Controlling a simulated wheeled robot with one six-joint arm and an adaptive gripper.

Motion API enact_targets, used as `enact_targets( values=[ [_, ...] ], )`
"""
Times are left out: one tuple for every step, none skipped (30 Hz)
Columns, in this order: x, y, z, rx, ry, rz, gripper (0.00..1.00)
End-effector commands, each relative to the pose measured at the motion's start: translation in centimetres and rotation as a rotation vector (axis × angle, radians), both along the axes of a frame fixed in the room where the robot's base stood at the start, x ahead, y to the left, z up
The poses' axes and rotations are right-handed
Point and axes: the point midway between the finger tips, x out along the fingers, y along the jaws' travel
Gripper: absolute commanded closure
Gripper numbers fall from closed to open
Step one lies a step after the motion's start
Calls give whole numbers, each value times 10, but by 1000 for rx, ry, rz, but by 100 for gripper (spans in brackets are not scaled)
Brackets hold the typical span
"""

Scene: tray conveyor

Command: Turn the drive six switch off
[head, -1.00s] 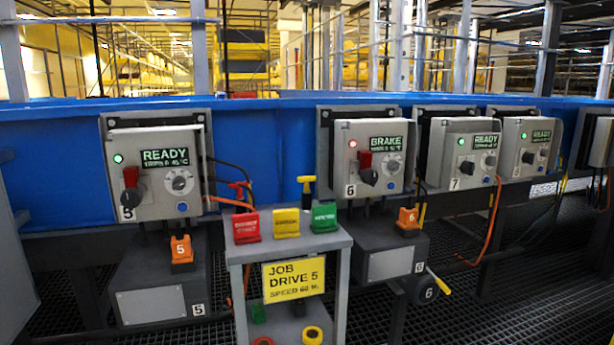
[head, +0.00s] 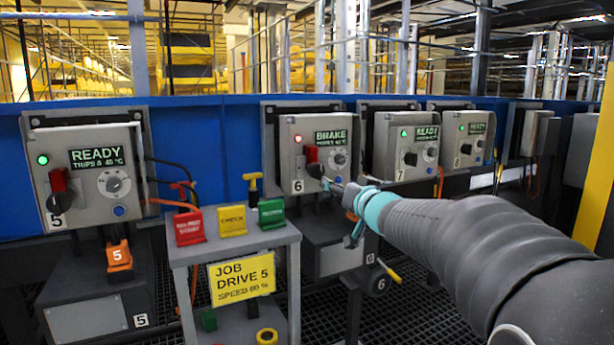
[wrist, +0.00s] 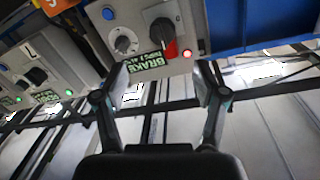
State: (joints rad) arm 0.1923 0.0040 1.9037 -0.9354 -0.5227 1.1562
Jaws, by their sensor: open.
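The drive six box (head: 305,150) is grey, with a lit red lamp, a "BRAKE" display (head: 331,135), a dial and a blue button. Its switch (head: 313,166) has a black knob with a red part above it. In the wrist view the switch (wrist: 163,33) shows upside down near the top, roughly between my fingers' lines and ahead of them. My gripper (wrist: 165,85) is open with nothing between its fingers. In the head view my gripper (head: 335,185) is at the lower right of the drive six switch. Contact cannot be told.
Drive 5 box (head: 90,175) stands left, with a green lamp and "READY". Boxes 7 (head: 405,145) and 8 (head: 468,138) stand right, lamps green. A cart (head: 238,245) with red, yellow and green blocks and a "JOB DRIVE 5" sign stands front left of drive six. A yellow post (head: 598,170) is at right.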

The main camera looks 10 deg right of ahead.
Motion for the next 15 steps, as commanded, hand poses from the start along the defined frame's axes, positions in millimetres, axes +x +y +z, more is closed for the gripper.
enact_targets(
  values=[
    [3,1,-1,5,-2,11,29],
    [5,2,0,6,-5,17,29],
    [8,3,0,9,-6,21,29],
    [10,4,-1,9,-6,22,29],
    [13,4,-1,9,-5,22,29],
    [18,6,-1,9,-6,22,29],
    [22,7,-1,8,-5,22,29],
    [27,8,-2,8,-4,22,29],
    [33,10,-2,8,-5,22,29],
    [38,11,-2,8,-5,21,29],
    [44,12,-2,8,-5,21,29],
    [51,14,-2,8,-5,21,29],
    [57,15,-2,8,-4,20,29],
    [62,17,-2,7,-5,21,29],
    [69,18,-1,7,-5,21,29]
  ],
)
